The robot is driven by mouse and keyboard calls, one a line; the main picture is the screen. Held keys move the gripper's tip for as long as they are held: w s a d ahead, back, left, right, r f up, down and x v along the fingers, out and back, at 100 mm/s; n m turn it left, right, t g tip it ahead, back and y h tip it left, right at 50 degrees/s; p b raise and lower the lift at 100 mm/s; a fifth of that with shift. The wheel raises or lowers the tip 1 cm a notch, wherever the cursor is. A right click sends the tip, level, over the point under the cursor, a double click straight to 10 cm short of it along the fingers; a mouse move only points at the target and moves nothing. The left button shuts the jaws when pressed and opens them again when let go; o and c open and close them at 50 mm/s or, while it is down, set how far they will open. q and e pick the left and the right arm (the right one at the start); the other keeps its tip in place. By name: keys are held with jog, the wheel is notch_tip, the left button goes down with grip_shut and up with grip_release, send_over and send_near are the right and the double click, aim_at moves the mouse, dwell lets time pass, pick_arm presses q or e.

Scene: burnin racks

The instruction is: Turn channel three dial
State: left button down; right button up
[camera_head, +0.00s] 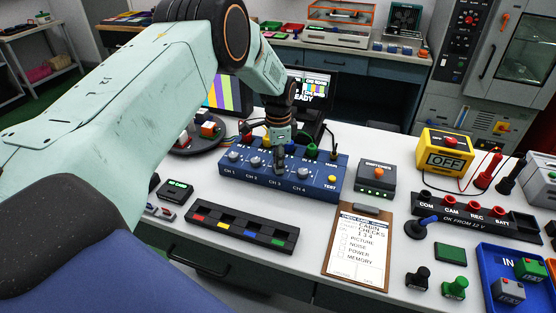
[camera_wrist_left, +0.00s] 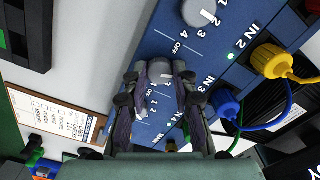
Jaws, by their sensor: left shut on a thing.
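The blue channel unit (camera_head: 318,186) stands on the white bench, with a row of grey dials above the labels CH 1 to CH 4. My left gripper (camera_head: 280,158) reaches down over the CH 3 place and hides that dial in the head view. In the left wrist view, its fingers (camera_wrist_left: 158,88) are closed around the sides of the grey channel three dial (camera_wrist_left: 160,69), near the IN 3 label. The channel two dial (camera_wrist_left: 198,12) is free beside it. The channel four dial (camera_head: 303,173) also stands free. My right gripper is in neither view.
Yellow and blue plugs (camera_wrist_left: 270,60) with cables sit close to the dials. A clipboard (camera_head: 333,272) and a black fuse strip (camera_head: 262,237) lie in front. A monitor stands behind.

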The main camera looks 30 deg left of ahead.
pick_arm(q)
jog(key=n, duration=0.6)
jog(key=shift+s+d+f+n+p, duration=0.15)
jog(key=shift+f+n+p, duration=0.05)
jog(key=shift+n+p, duration=0.15)
jog(key=n, duration=0.5)
jog(key=shift+p, duration=0.3)
jog(key=shift+n, duration=0.45)
jog(key=c, duration=1.4)
grip_release()
jog(key=shift+c, duration=0.2)
jog(key=o, duration=0.4)
jog(key=shift+w, duration=0.2)
jog(key=shift+r, duration=0.2)
